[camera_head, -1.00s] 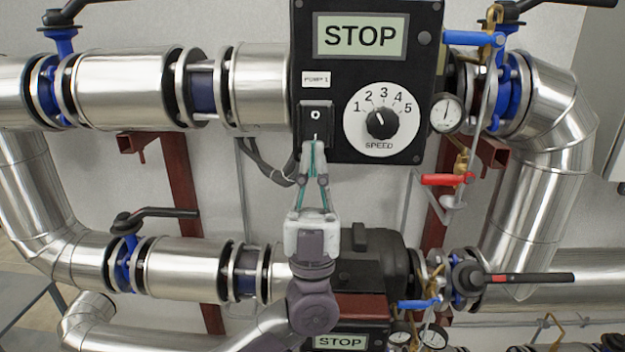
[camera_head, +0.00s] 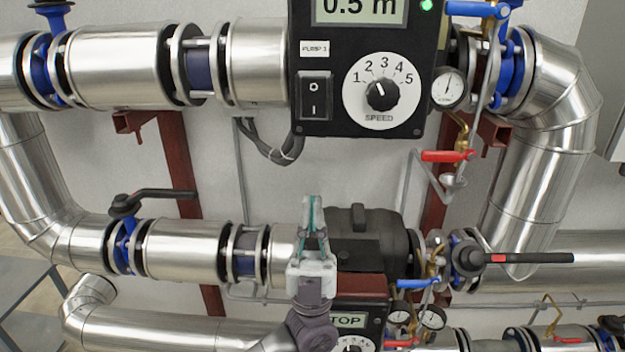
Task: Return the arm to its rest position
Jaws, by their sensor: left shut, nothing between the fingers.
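My left gripper (camera_head: 312,202) is shut and empty. It points up in front of the lower pipe and the lower black pump (camera_head: 372,233), well below the upper control box and touching nothing that I can make out. The upper pump control box (camera_head: 430,90) has a display (camera_head: 360,8) reading "0.5 m", a green light (camera_head: 427,5), a rocker switch (camera_head: 314,96) and a speed dial (camera_head: 382,94). My right gripper is not in view.
A lower control box display (camera_head: 348,320) reads "TOP", partly covered by my arm. A black valve handle (camera_head: 525,258) sticks out at the right and another (camera_head: 150,198) at the left. A red lever (camera_head: 448,156) and gauges (camera_head: 449,88) stand right of the upper box.

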